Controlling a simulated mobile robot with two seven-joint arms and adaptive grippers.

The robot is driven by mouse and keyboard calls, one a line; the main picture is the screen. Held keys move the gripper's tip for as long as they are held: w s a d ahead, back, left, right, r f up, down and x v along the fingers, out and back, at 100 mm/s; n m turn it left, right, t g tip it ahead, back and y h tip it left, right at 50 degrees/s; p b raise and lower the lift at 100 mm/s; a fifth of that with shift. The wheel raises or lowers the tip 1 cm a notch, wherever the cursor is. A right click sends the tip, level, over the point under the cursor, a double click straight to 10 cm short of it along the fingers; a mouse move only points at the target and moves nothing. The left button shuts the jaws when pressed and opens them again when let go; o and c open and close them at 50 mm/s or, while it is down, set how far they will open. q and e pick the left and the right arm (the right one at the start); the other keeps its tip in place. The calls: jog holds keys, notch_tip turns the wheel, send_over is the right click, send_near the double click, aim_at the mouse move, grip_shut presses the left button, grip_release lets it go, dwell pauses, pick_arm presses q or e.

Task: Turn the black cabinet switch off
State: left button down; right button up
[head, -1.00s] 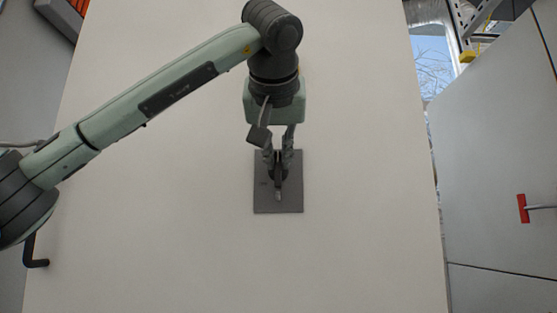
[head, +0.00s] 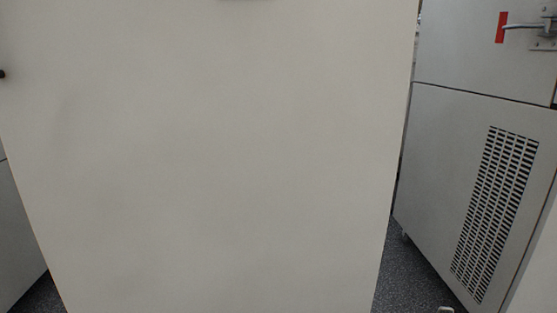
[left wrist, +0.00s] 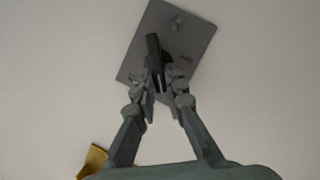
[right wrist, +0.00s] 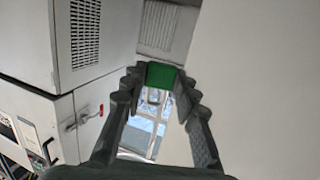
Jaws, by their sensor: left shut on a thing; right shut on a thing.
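The black switch (left wrist: 153,52) sits on a grey plate (left wrist: 140,38) on the pale cabinet face. My left gripper (left wrist: 160,82) is shut on the switch handle, with a finger on each side of it. The plate looks tilted in the left wrist view. In the head view only a dark sliver, likely the plate's lower edge (head: 246,1), shows at the top, and neither gripper shows. My right gripper (right wrist: 160,86) is shut on a green piece (right wrist: 162,75) between its fingertips, away from the switch. Most of the green piece's shape is hidden.
The pale cabinet front (head: 210,150) fills the head view. A grey cabinet with a vent (head: 495,210) and a red-marked handle (head: 502,27) stands to the right. Dark floor (head: 410,270) shows between them. The right wrist view shows a yellow-free clear wall (right wrist: 260,80) at right.

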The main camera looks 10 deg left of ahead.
pick_arm(q)
jog(key=shift+s+a+f+n+t+h+b, duration=0.15)
jog(key=shift+f+n+t+h+b, duration=0.35)
jog(key=shift+n+b, duration=0.85)
jog(key=shift+w+a+f+n+t+h+b, duration=0.15)
jog(key=shift+n+t+h+b, duration=0.15)
jog(key=shift+n+t+b, duration=0.7)
jog(key=shift+s+a+f+n+t+h+b, duration=0.15)
jog(key=shift+f+n+t+h+b, duration=0.2)
jog(key=shift+n+b, duration=1.3)
jog(key=shift+r+n, duration=0.1)
jog(key=shift+n, duration=0.2)
jog(key=c, duration=1.6)
grip_release()
jog(key=s, duration=0.4)
jog(key=s+a, duration=0.1)
jog(key=s, duration=0.7)
jog(key=shift+a, duration=0.15)
